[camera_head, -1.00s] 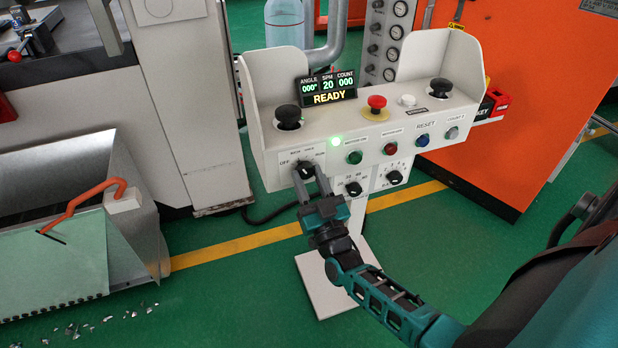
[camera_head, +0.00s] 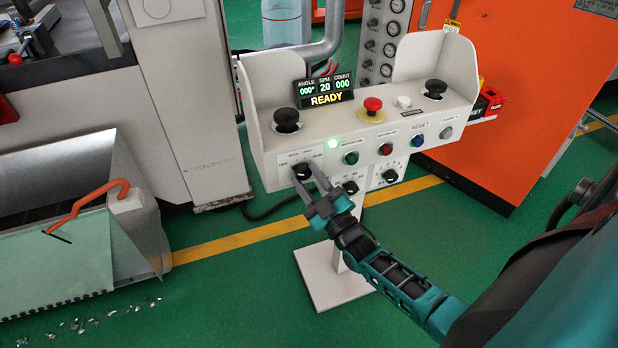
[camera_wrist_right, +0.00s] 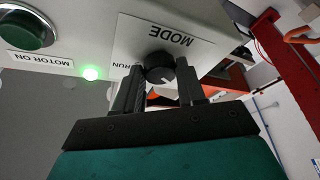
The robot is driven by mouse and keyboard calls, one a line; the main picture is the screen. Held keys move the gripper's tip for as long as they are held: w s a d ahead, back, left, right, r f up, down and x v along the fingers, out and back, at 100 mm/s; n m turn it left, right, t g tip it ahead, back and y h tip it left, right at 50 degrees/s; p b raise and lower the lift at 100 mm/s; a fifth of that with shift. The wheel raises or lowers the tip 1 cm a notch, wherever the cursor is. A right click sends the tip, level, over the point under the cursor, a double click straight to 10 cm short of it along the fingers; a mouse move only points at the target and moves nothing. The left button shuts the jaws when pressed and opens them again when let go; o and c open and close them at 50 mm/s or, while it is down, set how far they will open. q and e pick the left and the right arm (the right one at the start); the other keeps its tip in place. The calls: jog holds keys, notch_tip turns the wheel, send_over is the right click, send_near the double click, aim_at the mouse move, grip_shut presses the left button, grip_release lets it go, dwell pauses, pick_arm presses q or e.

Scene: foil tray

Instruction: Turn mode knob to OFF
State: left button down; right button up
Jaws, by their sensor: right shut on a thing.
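The mode knob (camera_head: 303,172) is a small black knob on a white label plate at the left of the control box's front, with OFF printed to its left. My right gripper (camera_head: 308,176) reaches it from below right, with its fingers on either side of the knob. In the right wrist view, the knob (camera_wrist_right: 160,66) sits between the fingertips of the right gripper (camera_wrist_right: 162,78), which are shut on it. Its white mark slants toward the lower right there. MODE and RUN print show upside down; OFF is not readable in that view. My left gripper is not in view.
The control box (camera_head: 268,133) carries a READY display (camera_head: 325,90), a red mushroom button (camera_head: 372,105), and several other buttons. Two more black knobs, one of them a lower knob (camera_head: 390,175), lie close to my right fingers. A metal chute (camera_head: 135,200) stands left.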

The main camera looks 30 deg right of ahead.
dwell(0.4)
jog(key=o, duration=1.1)
jog(key=shift+c, duration=0.2)
jog(key=v, duration=1.3)
jog(key=shift+a+r, duration=0.1)
